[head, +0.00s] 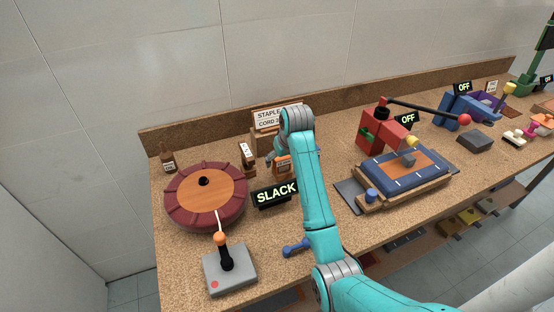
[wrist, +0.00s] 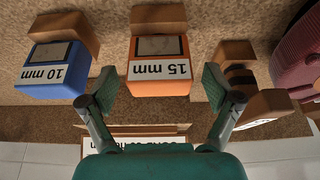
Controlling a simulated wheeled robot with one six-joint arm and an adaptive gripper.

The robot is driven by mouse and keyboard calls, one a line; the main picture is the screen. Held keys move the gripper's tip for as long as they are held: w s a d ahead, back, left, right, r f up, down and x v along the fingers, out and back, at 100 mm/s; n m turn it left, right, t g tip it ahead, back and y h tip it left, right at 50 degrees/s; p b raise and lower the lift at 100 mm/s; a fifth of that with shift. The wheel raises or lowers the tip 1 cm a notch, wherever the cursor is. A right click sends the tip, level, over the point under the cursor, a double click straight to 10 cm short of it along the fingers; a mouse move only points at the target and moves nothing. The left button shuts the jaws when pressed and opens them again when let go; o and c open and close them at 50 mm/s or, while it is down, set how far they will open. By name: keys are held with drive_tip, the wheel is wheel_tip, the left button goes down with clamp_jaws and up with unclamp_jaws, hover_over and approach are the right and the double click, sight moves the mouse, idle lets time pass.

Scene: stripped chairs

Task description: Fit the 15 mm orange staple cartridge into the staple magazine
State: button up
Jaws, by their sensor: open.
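The orange staple cartridge, labelled 15 mm (wrist: 160,84), stands upright on the bench in the wrist view, its printing upside down. It also shows in the head view (head: 284,165), partly behind my arm. My gripper (wrist: 158,92) is open, with one finger on each side of the orange cartridge's near end. Gaps show between the fingers and the cartridge, so it is not gripped. I cannot make out the staple magazine for certain in either view.
A blue 10 mm cartridge (wrist: 55,72) stands close beside the left finger, and a brown block with a white label (wrist: 262,108) beside the right. A round red-brown seat (head: 205,196), a SLACK sign (head: 275,195) and a joystick box (head: 229,268) occupy the bench's left part.

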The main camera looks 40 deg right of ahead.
drive_tip(key=c, duration=1.3)
